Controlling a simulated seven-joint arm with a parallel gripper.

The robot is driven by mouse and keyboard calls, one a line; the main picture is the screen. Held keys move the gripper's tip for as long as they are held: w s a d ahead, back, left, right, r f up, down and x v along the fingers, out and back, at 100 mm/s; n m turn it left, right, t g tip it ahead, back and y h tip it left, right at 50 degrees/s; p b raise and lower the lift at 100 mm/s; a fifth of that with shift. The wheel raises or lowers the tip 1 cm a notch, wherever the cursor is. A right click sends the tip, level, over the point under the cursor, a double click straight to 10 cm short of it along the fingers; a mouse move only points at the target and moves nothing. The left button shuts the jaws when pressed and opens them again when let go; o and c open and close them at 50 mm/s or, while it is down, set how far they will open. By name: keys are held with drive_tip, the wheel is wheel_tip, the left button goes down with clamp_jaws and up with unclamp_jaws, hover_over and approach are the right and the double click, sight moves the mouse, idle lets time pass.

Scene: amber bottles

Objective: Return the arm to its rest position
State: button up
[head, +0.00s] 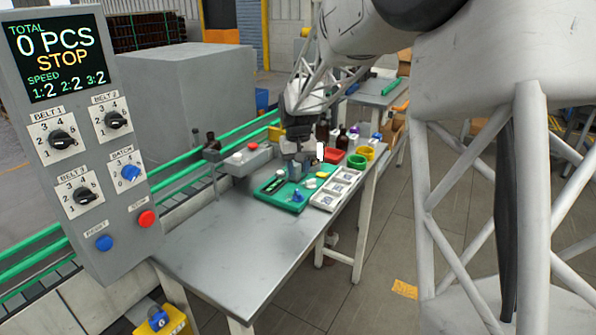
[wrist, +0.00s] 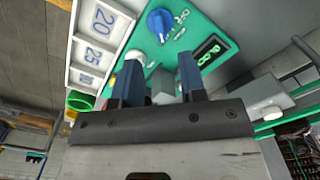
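My gripper (head: 298,165) hangs over the far part of the metal table (head: 235,235), above a green board (head: 266,199). In the wrist view its two dark blue fingers (wrist: 160,82) stand apart with a clear gap. Behind the gap show a greyish block and the green board (wrist: 205,32), with a blue knob (wrist: 160,24) and a small dark display with green signs (wrist: 208,53). Nothing is visibly pinched between the fingers. The arm reaches from the upper right of the head view. Dark amber bottles (head: 342,140) stand behind the gripper.
A white tray (head: 318,204) with numbered compartments lies right of the board. Red (head: 333,155) and green (head: 357,161) containers stand at the table's far end. A control panel (head: 85,130) reading "0 PCS STOP" stands left. The table's near half is clear.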

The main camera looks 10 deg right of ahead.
drive_tip(key=shift+s, duration=0.1)
drive_tip(key=s+a+r+t, duration=0.1)
drive_tip(key=s+r, duration=0.3)
drive_tip(key=s, duration=1.2)
drive_tip(key=s+r+t, duration=0.1)
drive_tip(key=s+r, duration=0.3)
drive_tip(key=s, duration=1.2)
drive_tip(key=s+f, duration=0.3)
drive_tip(key=s, duration=0.8)
drive_tip(key=shift+s+a+t, duration=0.2)
drive_tip(key=shift+a+t, duration=0.1)
